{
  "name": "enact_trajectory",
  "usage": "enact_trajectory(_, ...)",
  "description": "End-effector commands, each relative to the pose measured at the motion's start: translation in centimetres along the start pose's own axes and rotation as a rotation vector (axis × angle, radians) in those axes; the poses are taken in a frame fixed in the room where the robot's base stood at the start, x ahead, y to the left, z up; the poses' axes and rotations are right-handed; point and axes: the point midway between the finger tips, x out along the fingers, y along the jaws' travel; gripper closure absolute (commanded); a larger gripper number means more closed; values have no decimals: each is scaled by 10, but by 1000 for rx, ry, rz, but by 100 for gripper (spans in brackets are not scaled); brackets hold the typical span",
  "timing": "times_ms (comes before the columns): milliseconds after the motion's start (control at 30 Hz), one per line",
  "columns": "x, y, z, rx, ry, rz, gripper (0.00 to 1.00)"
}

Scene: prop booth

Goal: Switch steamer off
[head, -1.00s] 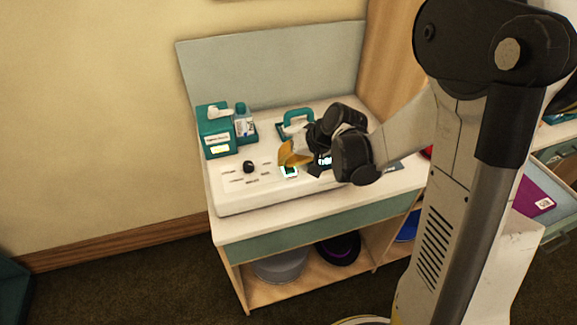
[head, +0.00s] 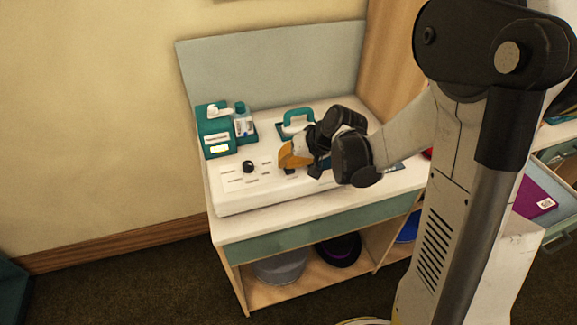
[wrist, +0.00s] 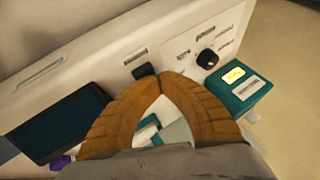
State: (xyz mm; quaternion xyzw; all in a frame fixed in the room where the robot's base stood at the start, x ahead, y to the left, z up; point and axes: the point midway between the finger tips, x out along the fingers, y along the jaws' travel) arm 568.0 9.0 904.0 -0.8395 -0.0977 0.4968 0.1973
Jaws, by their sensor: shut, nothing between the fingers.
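The steamer's white control panel (head: 240,197) lies along the front of the counter. It carries a black knob (head: 248,166) with printed labels around it, and a small dark switch (wrist: 145,72) with a label above. Its large display (wrist: 58,122) is dark in the wrist view. My gripper (wrist: 160,76) has its orange-brown fingers shut, tips together and empty, right beside the switch. I cannot tell whether the tips touch it. In the head view the gripper (head: 284,163) is just above the panel and my wrist hides most of the display.
A teal box (head: 214,133) with a lit yellow screen and a bottle (head: 243,122) stand at the back left. A teal-handled thing (head: 298,118) is behind my gripper. Hats (head: 338,248) sit on the shelf below. An open drawer with a purple item (head: 527,190) is at right.

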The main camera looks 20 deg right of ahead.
Motion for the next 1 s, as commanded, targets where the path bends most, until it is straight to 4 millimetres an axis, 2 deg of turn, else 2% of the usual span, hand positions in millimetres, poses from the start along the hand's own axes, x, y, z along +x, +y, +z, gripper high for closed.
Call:
enact_trajectory(567, -9, -5, -5, 0, -1, 0, 100)
enact_trajectory(1000, -46, -25, -25, 0, 0, 0, 100)
